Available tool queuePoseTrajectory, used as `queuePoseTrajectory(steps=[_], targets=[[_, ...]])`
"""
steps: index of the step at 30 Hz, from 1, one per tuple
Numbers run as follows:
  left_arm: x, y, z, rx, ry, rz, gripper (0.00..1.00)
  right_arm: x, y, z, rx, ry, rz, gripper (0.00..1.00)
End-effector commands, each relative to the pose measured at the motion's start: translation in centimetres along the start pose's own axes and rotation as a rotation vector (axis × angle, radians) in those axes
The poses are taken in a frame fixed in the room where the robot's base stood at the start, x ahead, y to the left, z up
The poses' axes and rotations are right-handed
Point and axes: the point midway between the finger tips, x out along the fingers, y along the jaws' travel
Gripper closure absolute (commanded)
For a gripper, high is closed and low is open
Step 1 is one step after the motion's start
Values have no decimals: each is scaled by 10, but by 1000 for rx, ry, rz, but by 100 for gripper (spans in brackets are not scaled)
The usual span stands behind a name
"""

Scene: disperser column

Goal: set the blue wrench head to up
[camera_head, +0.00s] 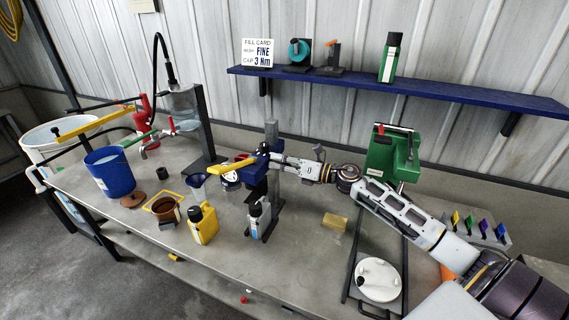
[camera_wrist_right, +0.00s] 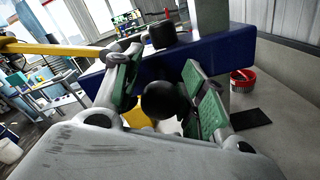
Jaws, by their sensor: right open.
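The blue head (camera_head: 263,161) sits on the dark column stand on the bench, with a yellow bar (camera_head: 233,166) reaching left from it. The blue body (camera_wrist_right: 180,55) spans the right wrist view, and the yellow bar (camera_wrist_right: 35,48) shows at upper left. My right gripper (camera_head: 274,160) is at the head's right side. In the wrist view, its green-padded jaws (camera_wrist_right: 163,80) are open, with a round black knob (camera_wrist_right: 160,100) between them. I cannot tell whether either pad touches the knob. The head's exact setting is not clear. My left gripper is out of view.
A yellow bottle (camera_head: 204,224), a spray bottle (camera_head: 255,216) and a blue bucket (camera_head: 110,172) stand left of my right arm. A blue shelf (camera_head: 430,92) runs along the wall above.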

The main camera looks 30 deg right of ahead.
Motion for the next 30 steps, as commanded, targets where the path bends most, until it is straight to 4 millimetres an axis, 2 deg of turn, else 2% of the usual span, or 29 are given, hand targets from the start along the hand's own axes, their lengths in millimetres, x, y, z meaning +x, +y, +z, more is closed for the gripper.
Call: queuePoseTrajectory(steps=[11,30], targets=[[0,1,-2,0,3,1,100,-9,-1,-2,2,1,-1,58],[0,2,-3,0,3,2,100,-49,0,-1,1,1,0,58]])
